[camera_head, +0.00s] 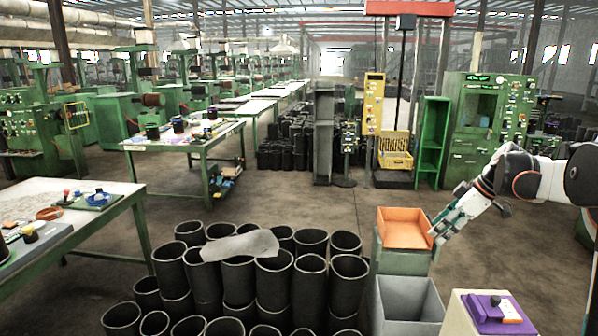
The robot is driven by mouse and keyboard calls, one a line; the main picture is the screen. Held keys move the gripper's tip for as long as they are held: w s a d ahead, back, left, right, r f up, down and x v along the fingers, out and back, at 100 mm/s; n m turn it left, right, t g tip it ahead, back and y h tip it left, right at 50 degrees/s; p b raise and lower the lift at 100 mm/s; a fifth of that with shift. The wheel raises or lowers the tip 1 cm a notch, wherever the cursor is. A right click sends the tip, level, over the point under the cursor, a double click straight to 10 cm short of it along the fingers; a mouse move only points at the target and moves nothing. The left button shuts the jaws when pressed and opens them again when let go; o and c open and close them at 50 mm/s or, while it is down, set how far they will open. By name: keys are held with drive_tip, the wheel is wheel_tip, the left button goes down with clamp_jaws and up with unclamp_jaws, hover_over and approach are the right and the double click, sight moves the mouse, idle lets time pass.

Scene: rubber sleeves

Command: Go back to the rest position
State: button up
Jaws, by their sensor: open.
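My arm reaches in from the right edge, and my gripper (437,230) points down and left. It is open, and I see nothing held in it. Its fingertips are at the right side of an orange tray (403,241) on a green stand; I cannot tell whether they touch it. The tray looks empty. Black rubber sleeves (274,284) stand upright in stacked rows at the front centre, with a pale sheet (240,246) lying across some of them.
A grey open bin (409,305) stands in front of the tray. A pale pedestal with a purple block (494,314) is at the lower right. A green worktable (60,215) with tools stands at left. Bare floor (310,205) lies behind the sleeves. A green shelf (431,143) stands farther back.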

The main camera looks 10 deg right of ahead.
drive_tip(key=s+a+r+m+t, duration=0.1)
drive_tip(key=s+a+r, duration=0.15)
drive_tip(key=a, duration=0.85)
drive_tip(key=s+a+r+m+t, duration=0.1)
drive_tip(key=a+r, duration=0.2)
drive_tip(key=a, duration=0.7)
drive_tip(key=s+a+r+m+t, duration=0.1)
drive_tip(key=s+a+r, duration=0.15)
drive_tip(key=a, duration=0.85)
drive_tip(key=s+d+f+m+h, duration=0.2)
drive_tip(key=s+f, duration=0.3)
drive_tip(key=s, duration=0.6)
drive_tip(key=s+d+f+m+h, duration=0.2)
drive_tip(key=s+f+m, duration=0.2)
drive_tip(key=s, duration=0.8)
wheel_tip(320, 180, down, 2)
drive_tip(key=shift+f+m, duration=0.15)
drive_tip(key=shift+m, duration=0.25)
